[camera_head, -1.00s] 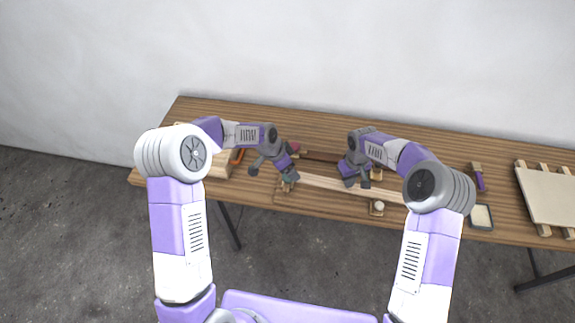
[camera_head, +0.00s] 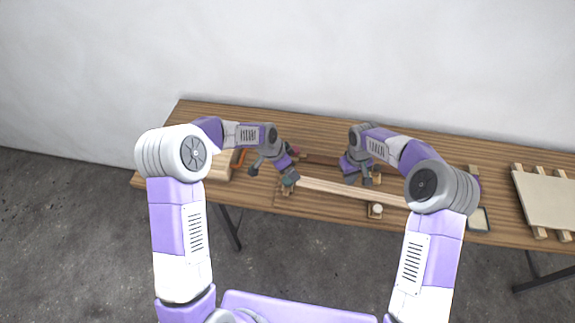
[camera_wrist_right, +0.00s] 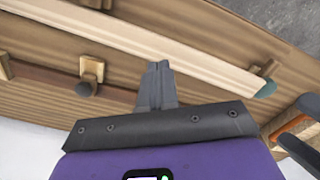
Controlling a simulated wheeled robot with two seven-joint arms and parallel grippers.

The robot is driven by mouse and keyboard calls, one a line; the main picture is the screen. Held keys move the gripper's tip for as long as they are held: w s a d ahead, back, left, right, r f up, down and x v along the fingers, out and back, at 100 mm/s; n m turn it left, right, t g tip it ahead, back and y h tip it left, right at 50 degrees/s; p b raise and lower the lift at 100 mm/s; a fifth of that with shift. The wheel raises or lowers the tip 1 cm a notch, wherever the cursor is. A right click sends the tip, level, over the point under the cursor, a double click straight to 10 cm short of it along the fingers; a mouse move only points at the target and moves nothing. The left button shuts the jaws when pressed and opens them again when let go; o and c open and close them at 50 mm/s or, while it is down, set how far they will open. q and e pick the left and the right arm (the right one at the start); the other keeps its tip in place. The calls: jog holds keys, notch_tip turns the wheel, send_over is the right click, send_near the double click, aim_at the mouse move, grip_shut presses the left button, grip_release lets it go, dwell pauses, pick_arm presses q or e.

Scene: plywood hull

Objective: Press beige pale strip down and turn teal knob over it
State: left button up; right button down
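The beige pale strip (camera_head: 350,192) lies lengthwise along the table. It also crosses the right wrist view (camera_wrist_right: 150,42). The teal knob (camera_head: 289,180) is at the strip's left end; in the right wrist view it shows at the strip's right end (camera_wrist_right: 266,90). Whether it overlaps the strip is unclear. My left gripper (camera_head: 272,175) is open beside the teal knob, with one finger close to it. My right gripper (camera_head: 356,181) is by the strip's far edge, around its middle. In the right wrist view its fingers (camera_wrist_right: 157,72) are together and empty; contact with the strip is unclear.
A darker brown strip (camera_wrist_right: 50,78) runs behind the beige one, with a grey-green knob on a wood block (camera_wrist_right: 92,70). A pale round knob (camera_head: 376,210) sits in front of the beige strip. A slatted pale panel (camera_head: 547,200) lies at the table's right.

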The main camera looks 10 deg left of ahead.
jog(key=shift+r+p, duration=0.6)
jog(key=shift+r, duration=0.65)
notch_tip(320, 180, up, 5)
jog(key=p, duration=0.3)
